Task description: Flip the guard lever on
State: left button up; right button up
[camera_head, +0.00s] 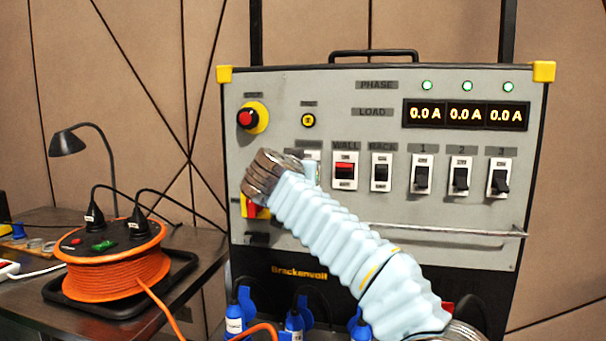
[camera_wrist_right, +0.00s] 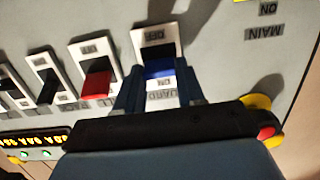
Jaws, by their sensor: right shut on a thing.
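The guard lever (camera_wrist_right: 158,72) is a blue switch in a white frame, seen upside down in the right wrist view, with "GUARD" on the label by it. My right gripper (camera_wrist_right: 160,86) has a dark finger on each side of it and is shut on it. In the head view my pale blue sleeved right arm reaches up to the panel. Its wrist hides most of the guard switch, leaving part of its white frame (camera_head: 312,156) showing. Whether the lever is on or off is unclear. My left gripper is out of view.
Right of it on the grey panel sit the red WALL switch (camera_head: 345,170), the RACK switch (camera_head: 381,172) and several black breakers. A red emergency button (camera_head: 247,118) is at upper left. A metal bar (camera_head: 460,232) crosses below. An orange cable reel (camera_head: 115,262) stands on the left table.

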jog(key=shift+r+g, duration=0.25)
jog(key=shift+g, duration=0.25)
dwell(0.3)
jog(key=o, duration=1)
jog(key=shift+o, duration=0.2)
jog(key=b+v, duration=0.1)
jog(key=v, duration=1.2)
jog(key=shift+s+b, duration=0.3)
jog(key=shift+s, duration=0.05)
